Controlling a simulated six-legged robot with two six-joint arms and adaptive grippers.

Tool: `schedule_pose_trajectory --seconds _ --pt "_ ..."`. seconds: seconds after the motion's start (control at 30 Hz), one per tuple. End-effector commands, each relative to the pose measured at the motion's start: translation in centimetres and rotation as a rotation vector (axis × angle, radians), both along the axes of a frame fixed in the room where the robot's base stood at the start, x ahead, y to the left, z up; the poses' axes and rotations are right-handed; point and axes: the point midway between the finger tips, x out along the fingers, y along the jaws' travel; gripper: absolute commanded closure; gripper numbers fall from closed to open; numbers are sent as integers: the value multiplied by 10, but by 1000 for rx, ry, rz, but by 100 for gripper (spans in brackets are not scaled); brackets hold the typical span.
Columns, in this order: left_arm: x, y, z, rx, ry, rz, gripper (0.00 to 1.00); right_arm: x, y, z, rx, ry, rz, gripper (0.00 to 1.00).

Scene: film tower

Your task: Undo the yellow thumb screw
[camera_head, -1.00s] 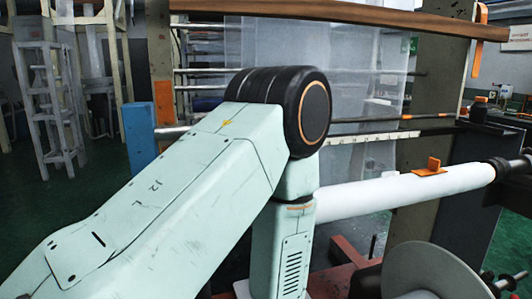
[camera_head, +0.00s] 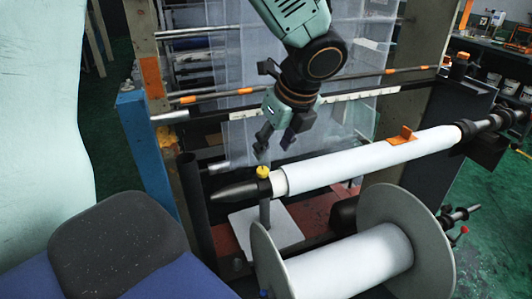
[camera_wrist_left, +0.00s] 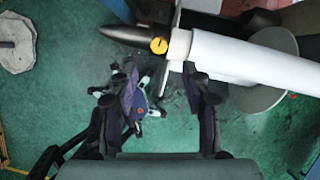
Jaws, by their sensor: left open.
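The yellow thumb screw (camera_head: 263,171) stands on top of a black collar (camera_head: 259,188) near the tapered left end of the shaft (camera_head: 232,192) that carries a white roll (camera_head: 370,155). My left gripper (camera_head: 273,147) is open and empty, above the screw and apart from it, with its fingers pointing down. In the left wrist view the two open fingers (camera_wrist_left: 162,82) are spread wide. The yellow screw (camera_wrist_left: 158,45) shows there beyond the fingertips, between their lines. My right gripper is not in view.
A large grey-flanged spool (camera_head: 350,262) stands below the roll. A blue post (camera_head: 145,150) stands at left, and a rail (camera_head: 320,110) and clear film (camera_head: 360,50) are behind the gripper. The space around the screw's top is clear.

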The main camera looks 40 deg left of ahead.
Motion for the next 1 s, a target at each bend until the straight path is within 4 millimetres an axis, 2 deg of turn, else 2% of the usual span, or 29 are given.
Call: schedule_pose_trajectory --seconds 0.3,0.5,0.87,1.0 --pt "3 18 -46 -4 5 -3 52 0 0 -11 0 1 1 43" --pt "6 27 -67 -3 4 -2 52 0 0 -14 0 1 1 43" --pt "7 30 -73 -3 2 -2 52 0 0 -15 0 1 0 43" --pt "7 30 -72 -3 2 -2 62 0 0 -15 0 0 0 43"
